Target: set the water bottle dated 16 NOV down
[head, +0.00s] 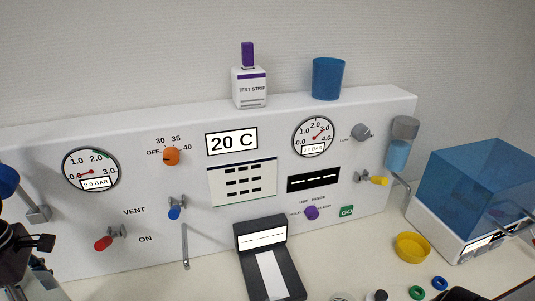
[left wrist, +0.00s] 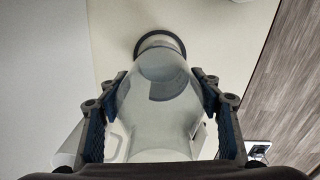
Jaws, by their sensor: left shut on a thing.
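A clear, see-through bottle (left wrist: 160,110) lies between the two fingers of my left gripper (left wrist: 162,84) in the left wrist view. The gripper is shut on it. A dark ring (left wrist: 160,37) shows at the bottle's far end, over a pale surface. No date can be read on it, and I cannot tell whether it touches the surface. In the head view, dark parts of my left arm (head: 22,252) show at the left edge; the bottle cannot be made out there.
The pale counter (head: 345,265) runs below a white panel with gauges and knobs. A black device (head: 265,238), a yellow dish (head: 411,247) and coloured rings (head: 439,283) occupy its front. A blue-lidded box (head: 478,185) stands right. A blue cup (head: 327,80) stands on the panel top.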

